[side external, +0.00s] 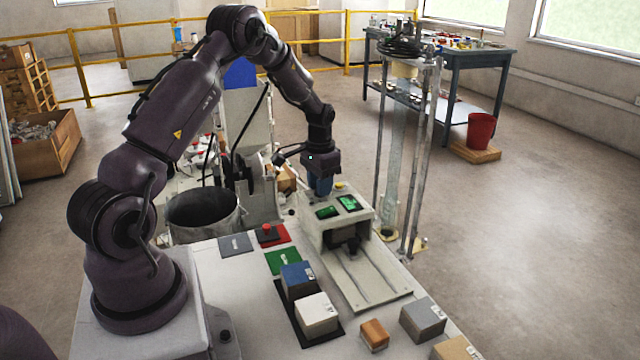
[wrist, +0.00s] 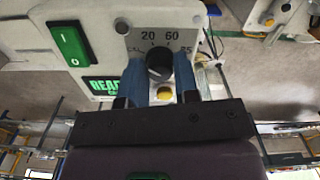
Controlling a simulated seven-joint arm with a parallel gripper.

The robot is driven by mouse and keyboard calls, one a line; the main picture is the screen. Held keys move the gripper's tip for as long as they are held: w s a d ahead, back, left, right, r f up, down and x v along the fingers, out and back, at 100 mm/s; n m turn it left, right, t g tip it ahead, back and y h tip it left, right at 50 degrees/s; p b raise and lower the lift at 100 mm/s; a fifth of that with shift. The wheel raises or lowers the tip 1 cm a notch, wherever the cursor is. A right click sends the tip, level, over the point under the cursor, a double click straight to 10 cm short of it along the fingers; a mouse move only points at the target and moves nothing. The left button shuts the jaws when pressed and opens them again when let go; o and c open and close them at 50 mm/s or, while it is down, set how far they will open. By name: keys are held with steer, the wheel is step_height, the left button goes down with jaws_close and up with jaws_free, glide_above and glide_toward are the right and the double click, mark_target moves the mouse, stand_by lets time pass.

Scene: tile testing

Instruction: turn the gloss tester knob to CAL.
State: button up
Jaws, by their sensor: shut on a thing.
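The gloss tester (side external: 313,238) is a cream box on the bench, with its cream panel also in the wrist view (wrist: 101,22). Its black round knob (wrist: 159,60) has the marks 20, 60 and 85 around it, and a partly covered CAL mark (wrist: 135,51) at the left. My gripper (wrist: 160,72) has its blue fingers on both sides of the knob and is shut on it. In the side view my gripper (side external: 320,186) points down at the tester's top, and the knob is hidden. I cannot tell which mark the knob points at.
A green switch (wrist: 71,43), a lit green display (wrist: 103,86) and a yellow button (wrist: 164,92) are close to the knob. Blue (side external: 298,279) and white (side external: 316,314) blocks stand in front of the tester. A glass tube stand (side external: 409,160) rises behind it at right.

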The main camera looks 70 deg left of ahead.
steer(key=shift+r+n, duration=0.1)
steer(key=shift+n, duration=1)
steer(key=o, duration=0.9)
step_height(320, 180, up, 13)
steer(key=shift+f, duration=0.1)
